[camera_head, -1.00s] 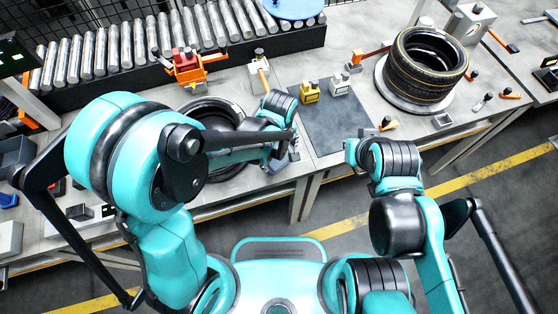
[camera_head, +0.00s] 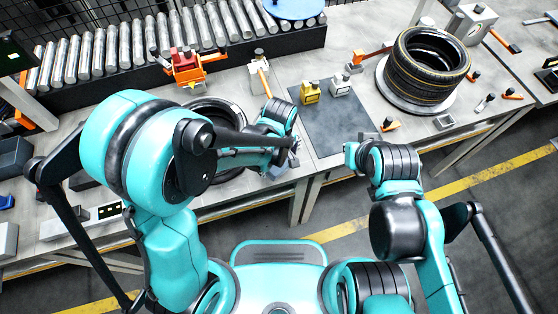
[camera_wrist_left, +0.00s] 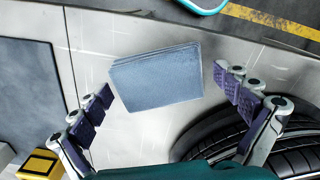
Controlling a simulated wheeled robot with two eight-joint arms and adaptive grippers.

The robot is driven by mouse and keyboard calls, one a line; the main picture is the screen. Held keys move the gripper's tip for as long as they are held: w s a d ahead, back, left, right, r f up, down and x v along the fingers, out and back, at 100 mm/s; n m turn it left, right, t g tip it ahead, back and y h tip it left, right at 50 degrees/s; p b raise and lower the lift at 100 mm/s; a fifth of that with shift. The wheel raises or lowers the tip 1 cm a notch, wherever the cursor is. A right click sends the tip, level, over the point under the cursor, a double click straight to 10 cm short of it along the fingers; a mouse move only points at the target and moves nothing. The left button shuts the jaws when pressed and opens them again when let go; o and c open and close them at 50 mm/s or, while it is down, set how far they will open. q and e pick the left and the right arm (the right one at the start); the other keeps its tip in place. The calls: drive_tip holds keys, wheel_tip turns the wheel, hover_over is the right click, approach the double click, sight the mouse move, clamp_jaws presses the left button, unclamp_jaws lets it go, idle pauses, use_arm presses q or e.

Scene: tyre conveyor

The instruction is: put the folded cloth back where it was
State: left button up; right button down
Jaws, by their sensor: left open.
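A folded blue-grey cloth (camera_wrist_left: 157,77) lies flat on the light bench top in the left wrist view. My left gripper (camera_wrist_left: 165,86) is open, with its fingers on either side of the cloth and apart from it. In the head view my left gripper (camera_head: 293,152) is over the bench near its front edge, and the cloth is mostly hidden by the arm there. My right gripper (camera_head: 350,154) is in front of the bench, away from the cloth; its fingers cannot be made out.
A tyre (camera_wrist_left: 290,140) lies close beside the cloth. A dark mat (camera_head: 330,125) is to the right of my left gripper, with a yellow block (camera_head: 309,93) and a pale block (camera_head: 340,86) at its back. A tyre stack (camera_head: 428,65) stands at the right.

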use_arm(q)
wheel_tip(320, 180, up, 12)
drive_tip(key=p, duration=0.5)
drive_tip(key=s+a+r+m+t, duration=0.2)
drive_tip(key=a+r+m+t, duration=0.1)
drive_tip(key=a, duration=0.6)
drive_tip(key=s+a+r+m+t, duration=0.3)
drive_tip(key=a+r+m+t, duration=0.1)
drive_tip(key=a+r, duration=0.3)
drive_tip(key=shift+a+m, duration=0.6)
drive_tip(key=shift+a, duration=0.4)
drive_tip(key=shift+f+b, duration=0.3)
drive_tip(key=shift+b, duration=0.05)
